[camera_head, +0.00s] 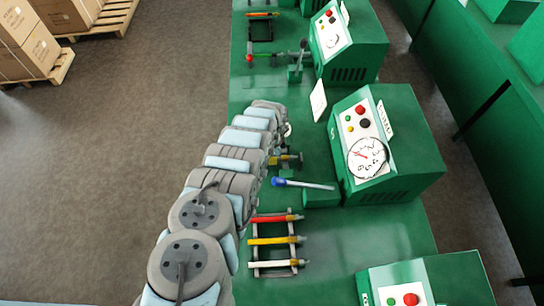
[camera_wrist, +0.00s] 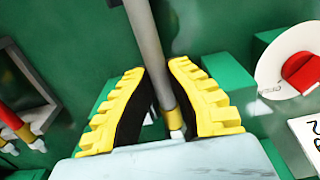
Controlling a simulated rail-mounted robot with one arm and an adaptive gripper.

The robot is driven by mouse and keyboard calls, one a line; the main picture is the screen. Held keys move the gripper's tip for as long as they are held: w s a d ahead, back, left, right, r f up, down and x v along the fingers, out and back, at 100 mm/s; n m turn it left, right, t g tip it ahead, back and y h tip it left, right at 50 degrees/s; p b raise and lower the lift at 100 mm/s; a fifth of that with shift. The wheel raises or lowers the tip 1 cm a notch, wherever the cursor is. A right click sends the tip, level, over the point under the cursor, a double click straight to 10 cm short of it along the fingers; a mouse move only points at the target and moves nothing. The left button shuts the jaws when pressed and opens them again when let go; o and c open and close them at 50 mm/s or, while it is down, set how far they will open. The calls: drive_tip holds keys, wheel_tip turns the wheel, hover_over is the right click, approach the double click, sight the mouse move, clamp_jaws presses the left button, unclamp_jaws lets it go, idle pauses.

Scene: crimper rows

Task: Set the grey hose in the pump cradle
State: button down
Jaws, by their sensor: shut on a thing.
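My gripper (camera_wrist: 156,72) has its yellow fingers closed on the grey hose (camera_wrist: 147,40) in the wrist view. The hose runs from the top edge down between the fingers and ends in a brass collar with a pale tip. Green blocks (camera_wrist: 228,75) lie behind and beside the fingers. I cannot tell whether the hose touches them or which part is the cradle. In the head view my arm hides most of the gripper and hose. The green pump (camera_head: 415,150) with a round gauge stands to their right, with a blue-knobbed lever (camera_head: 305,185) on a low green block (camera_head: 321,198).
A rack (camera_head: 256,255) with red, yellow and white hoses lies nearer on the green bench (camera_head: 345,235). It is partly in the wrist view at left. Other green pumps (camera_head: 350,45) stand farther and nearer along the bench. Cartons (camera_head: 30,50) on pallets stand at upper left.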

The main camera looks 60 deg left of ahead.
drive_tip(key=shift+f, duration=0.55)
drive_tip(key=c, duration=1.1)
unclamp_jaws()
drive_tip(key=shift+r, duration=0.1)
wheel_tip(320, 180, up, 12)
drive_tip(key=shift+f, duration=0.1)
drive_tip(key=shift+w, duration=0.1)
idle(0.4)
